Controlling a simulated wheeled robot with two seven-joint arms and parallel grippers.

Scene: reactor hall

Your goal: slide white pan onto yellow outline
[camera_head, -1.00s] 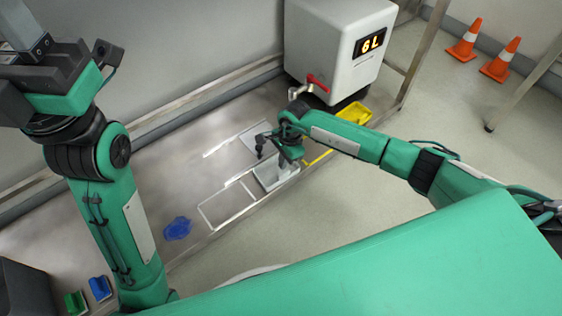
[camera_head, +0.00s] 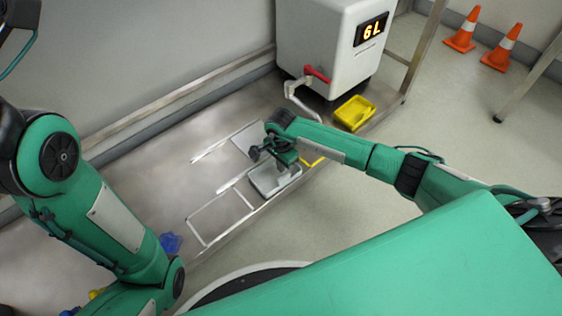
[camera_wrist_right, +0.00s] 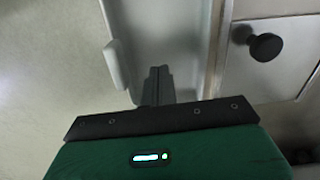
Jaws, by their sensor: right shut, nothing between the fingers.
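The white pan (camera_head: 264,184) lies on the metal bench near its front edge in the head view. It also shows in the right wrist view (camera_wrist_right: 185,35), with a pale grip on its left side. The yellow outline (camera_head: 314,161) is just right of the pan, mostly hidden behind my right arm. My right gripper (camera_head: 284,168) points down over the pan. In the right wrist view its dark fingers (camera_wrist_right: 158,82) are together and empty, reaching into the pan area; I cannot tell whether they touch it. My left gripper is out of view; only its arm shows at left.
White outlines (camera_head: 221,216) mark the bench left of the pan. A grey plate with a black knob (camera_wrist_right: 264,46) lies beside it. A blue object (camera_head: 170,243) is near the left arm.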

